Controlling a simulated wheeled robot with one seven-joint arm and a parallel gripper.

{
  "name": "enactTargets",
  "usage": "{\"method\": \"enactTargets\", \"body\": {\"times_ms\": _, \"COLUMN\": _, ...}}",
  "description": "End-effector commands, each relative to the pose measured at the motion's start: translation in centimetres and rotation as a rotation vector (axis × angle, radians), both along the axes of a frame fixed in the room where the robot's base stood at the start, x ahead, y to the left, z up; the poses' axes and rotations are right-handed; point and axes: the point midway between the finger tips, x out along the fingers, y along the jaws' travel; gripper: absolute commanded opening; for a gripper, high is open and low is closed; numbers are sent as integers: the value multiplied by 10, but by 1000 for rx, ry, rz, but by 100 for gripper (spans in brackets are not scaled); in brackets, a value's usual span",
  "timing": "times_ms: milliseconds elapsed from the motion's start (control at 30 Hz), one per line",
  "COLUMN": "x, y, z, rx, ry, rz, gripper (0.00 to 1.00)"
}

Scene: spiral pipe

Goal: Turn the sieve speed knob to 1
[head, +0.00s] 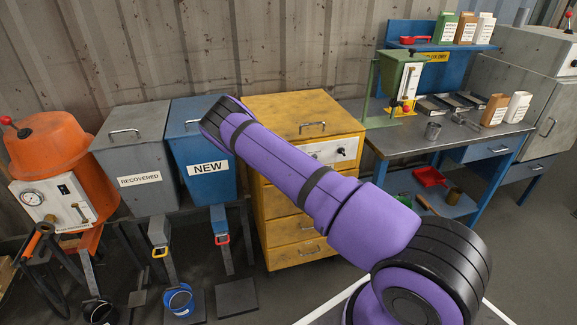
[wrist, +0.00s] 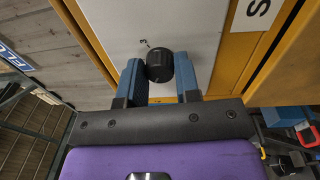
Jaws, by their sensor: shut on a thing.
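In the wrist view a round black knob (wrist: 159,66) sits on a light grey panel (wrist: 150,20) framed in yellow. My gripper (wrist: 159,72) has its two blue fingers on either side of the knob, shut on it. In the head view the yellow cabinet (head: 290,115) has a pale front panel (head: 318,152) with a small dark knob (head: 341,152). My purple arm covers part of this panel and my gripper is hidden there.
A blue bin marked NEW (head: 205,140) and a grey bin marked RECOVERED (head: 140,150) stand left of the cabinet. An orange machine (head: 60,150) is at far left. A workbench (head: 430,140) with a green hopper (head: 400,75) stands at right.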

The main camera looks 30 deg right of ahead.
Motion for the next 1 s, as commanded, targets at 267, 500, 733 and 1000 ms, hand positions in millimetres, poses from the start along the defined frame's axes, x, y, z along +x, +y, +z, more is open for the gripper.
{"method": "enactTargets", "body": {"times_ms": 267, "x": 0, "y": 0, "z": 0, "rx": -37, "ry": 11, "rz": 0, "gripper": 7}}
{"method": "enactTargets", "body": {"times_ms": 500, "x": 0, "y": 0, "z": 0, "rx": -37, "ry": 12, "rz": 0, "gripper": 7}}
{"method": "enactTargets", "body": {"times_ms": 733, "x": 0, "y": 0, "z": 0, "rx": -36, "ry": 12, "rz": 0, "gripper": 56}}
{"method": "enactTargets", "body": {"times_ms": 1000, "x": -1, "y": 0, "z": 0, "rx": -36, "ry": 12, "rz": 0, "gripper": 56}}
